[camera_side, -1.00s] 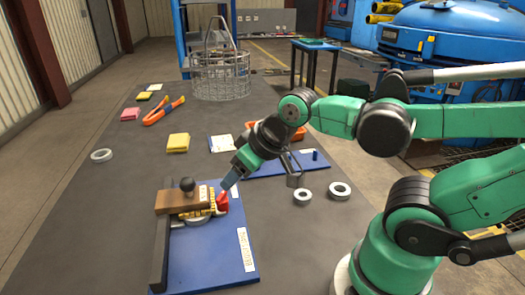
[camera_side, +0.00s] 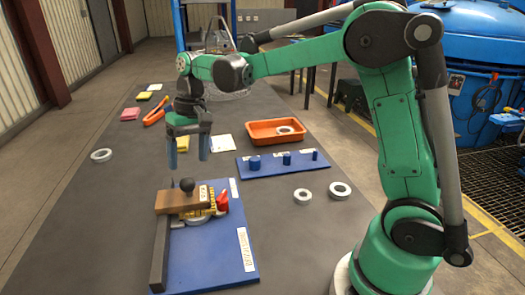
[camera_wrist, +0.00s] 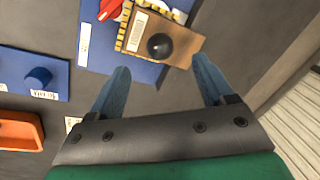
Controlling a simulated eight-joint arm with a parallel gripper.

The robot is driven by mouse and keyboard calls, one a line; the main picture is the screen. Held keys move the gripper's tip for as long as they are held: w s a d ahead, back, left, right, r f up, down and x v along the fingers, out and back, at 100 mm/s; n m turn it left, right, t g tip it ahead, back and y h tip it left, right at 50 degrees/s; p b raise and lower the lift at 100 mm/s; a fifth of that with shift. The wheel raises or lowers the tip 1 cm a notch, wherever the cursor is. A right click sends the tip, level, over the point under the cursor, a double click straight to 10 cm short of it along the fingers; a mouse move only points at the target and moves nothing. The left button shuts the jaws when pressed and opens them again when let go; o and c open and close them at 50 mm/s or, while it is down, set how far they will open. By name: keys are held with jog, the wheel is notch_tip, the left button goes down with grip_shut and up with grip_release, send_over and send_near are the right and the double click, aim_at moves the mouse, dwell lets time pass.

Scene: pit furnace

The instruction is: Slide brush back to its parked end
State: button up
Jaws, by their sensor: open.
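The brush (camera_side: 178,201) is a brown wooden block with a dark round knob (camera_side: 188,185) on top. It sits across the dark rail (camera_side: 159,255) at the far end of a blue board (camera_side: 225,255). A yellow-edged piece and a red part (camera_side: 222,200) are beside it. In the wrist view the brush (camera_wrist: 180,45) and its knob (camera_wrist: 160,46) lie beyond the fingertips, between them. My gripper (camera_side: 188,160) is open and empty, pointing down above and behind the knob, apart from it. The wrist view shows both fingers (camera_wrist: 163,75) spread wide.
A blue board with several pegs (camera_side: 283,163) and an orange tray (camera_side: 276,132) lie behind to the right. Grey rings (camera_side: 340,189) lie on the right and one (camera_side: 101,155) on the left. The table's left front is clear.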

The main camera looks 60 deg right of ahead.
aim_at(188, 179)
jog(key=shift+w+a+f, duration=0.1)
jog(key=shift+a+f, duration=0.05)
jog(key=shift+f, duration=0.8)
jog(key=shift+w+a+f, duration=0.1)
jog(key=shift+a+f, duration=0.1)
jog(key=shift+f, duration=0.8)
jog(key=shift+w+a+f, duration=0.1)
jog(key=shift+a+f, duration=0.05)
jog(key=shift+f, duration=0.8)
grip_shut()
jog(key=shift+s, duration=0.1)
